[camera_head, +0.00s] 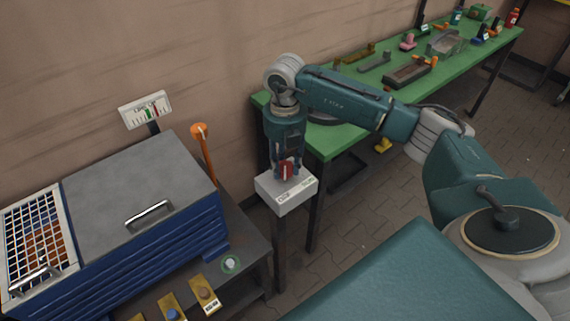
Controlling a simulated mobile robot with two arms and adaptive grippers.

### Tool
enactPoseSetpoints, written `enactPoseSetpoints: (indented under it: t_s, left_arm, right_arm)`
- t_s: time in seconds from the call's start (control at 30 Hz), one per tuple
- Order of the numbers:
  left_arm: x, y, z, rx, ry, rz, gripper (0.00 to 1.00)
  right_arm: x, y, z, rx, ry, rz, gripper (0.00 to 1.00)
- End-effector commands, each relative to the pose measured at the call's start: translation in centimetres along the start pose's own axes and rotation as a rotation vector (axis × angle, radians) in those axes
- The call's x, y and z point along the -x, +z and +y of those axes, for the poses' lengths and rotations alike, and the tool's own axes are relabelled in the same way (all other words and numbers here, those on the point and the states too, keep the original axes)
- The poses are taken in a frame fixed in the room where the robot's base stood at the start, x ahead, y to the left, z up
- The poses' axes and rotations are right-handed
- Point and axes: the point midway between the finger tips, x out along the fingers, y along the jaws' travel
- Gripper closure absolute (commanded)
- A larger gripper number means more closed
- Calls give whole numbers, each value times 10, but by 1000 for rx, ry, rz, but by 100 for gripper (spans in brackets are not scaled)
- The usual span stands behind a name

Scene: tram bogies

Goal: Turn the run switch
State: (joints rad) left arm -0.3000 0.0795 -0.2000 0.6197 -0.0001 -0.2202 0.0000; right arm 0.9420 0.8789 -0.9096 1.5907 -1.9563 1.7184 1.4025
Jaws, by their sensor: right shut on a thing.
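The run switch is a red knob (286,170) on top of a small light-grey box (286,196), which stands on a dark post. The box carries small labels on its front face, too small to read surely. My right gripper (287,168) points straight down over the box. Its fingers are shut on the red knob, one on each side, and they partly hide it. My left gripper is not in view.
A blue machine with a grey lid (140,200) and a wire grid stands on a dark table at left. An orange-topped lever (199,131) and a gauge sign (147,110) rise behind it. A green workbench (345,135) with several tools and parts runs behind my right arm.

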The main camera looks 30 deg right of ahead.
Motion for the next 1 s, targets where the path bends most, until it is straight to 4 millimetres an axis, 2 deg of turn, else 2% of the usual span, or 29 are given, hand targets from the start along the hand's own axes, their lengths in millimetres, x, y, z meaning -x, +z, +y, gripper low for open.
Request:
enactPoseSetpoints:
  t_s: [0.63, 0.67, 0.73, 1.0]
  left_arm:
    - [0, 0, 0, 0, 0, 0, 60]
    - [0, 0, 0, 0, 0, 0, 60]
    - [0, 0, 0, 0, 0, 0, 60]
    - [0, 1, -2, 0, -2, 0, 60]
  right_arm:
    - [1, 1, 1, -50, 3, -3, 90]
    - [1, 1, 1, -50, 3, -3, 58]
    - [1, 1, 1, -49, 3, -2, 45]
    - [1, 0, 0, -48, 1, -1, 45]
